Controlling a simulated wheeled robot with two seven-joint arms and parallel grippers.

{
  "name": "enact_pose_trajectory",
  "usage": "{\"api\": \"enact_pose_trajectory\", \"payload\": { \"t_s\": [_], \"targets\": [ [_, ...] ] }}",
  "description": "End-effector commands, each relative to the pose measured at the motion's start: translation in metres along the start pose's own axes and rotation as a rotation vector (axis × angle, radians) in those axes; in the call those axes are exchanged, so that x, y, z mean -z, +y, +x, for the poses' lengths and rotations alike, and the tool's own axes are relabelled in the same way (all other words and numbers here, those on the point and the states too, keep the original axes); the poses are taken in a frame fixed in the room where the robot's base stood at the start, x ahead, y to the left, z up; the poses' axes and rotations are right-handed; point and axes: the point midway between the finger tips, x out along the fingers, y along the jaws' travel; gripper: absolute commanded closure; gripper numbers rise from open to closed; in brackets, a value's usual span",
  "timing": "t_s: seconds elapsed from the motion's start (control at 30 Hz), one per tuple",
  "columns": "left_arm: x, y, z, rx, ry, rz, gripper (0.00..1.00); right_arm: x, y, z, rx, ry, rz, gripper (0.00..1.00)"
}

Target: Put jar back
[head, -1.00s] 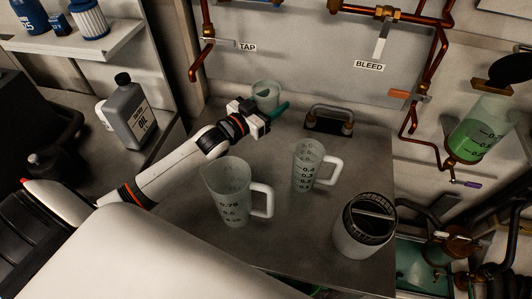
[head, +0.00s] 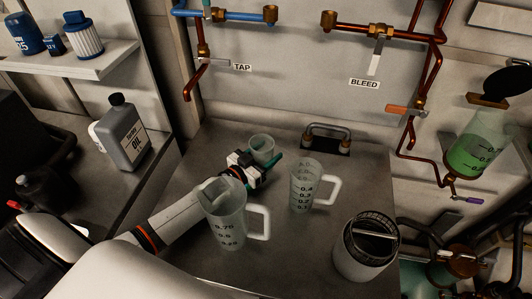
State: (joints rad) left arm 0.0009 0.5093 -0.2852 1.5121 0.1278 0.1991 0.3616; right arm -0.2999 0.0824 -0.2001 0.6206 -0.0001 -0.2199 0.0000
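A small pale translucent jar (head: 262,147) is at the back of the grey bench, left of the middle. My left gripper (head: 264,163) is on its near side, with a teal fingertip showing at the jar's right; the other finger is mostly hidden. The gripper appears shut on the jar. I cannot tell whether the jar's base touches the bench. A large measuring jug (head: 228,225) stands upright in front of my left forearm and hides part of it. A smaller measuring jug (head: 304,187) stands to the gripper's right. My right gripper is not in view.
A metal handle (head: 328,130) is at the back edge. The tap pipe (head: 194,76) hangs behind left. An oil bottle (head: 123,135) stands left. A green-filled vessel (head: 474,150) is on the right wall.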

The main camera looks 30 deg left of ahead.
Motion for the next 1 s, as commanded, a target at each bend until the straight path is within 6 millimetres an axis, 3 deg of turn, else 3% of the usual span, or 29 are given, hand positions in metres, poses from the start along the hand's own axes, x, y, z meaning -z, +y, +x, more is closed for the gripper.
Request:
{"api": "enact_pose_trajectory", "payload": {
  "t_s": [0.3,0.33,0.43,0.77,1.0],
  "targets": [
    [0.003,0.0,0.0,0.0,-0.001,0.0,0.71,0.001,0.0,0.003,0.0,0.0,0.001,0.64],
    [0.002,0.0,0.0,0.0,-0.001,0.0,0.37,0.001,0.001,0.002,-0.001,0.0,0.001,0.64],
    [0.002,0.0,0.0,0.0,0.0,0.0,0.21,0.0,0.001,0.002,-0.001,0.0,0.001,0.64],
    [-0.001,0.0,0.0,0.0,-0.001,0.0,0.2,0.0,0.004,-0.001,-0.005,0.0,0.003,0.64],
    [0.002,-0.001,-0.032,0.001,0.003,-0.001,0.2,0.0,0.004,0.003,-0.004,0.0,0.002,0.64]
  ]
}}
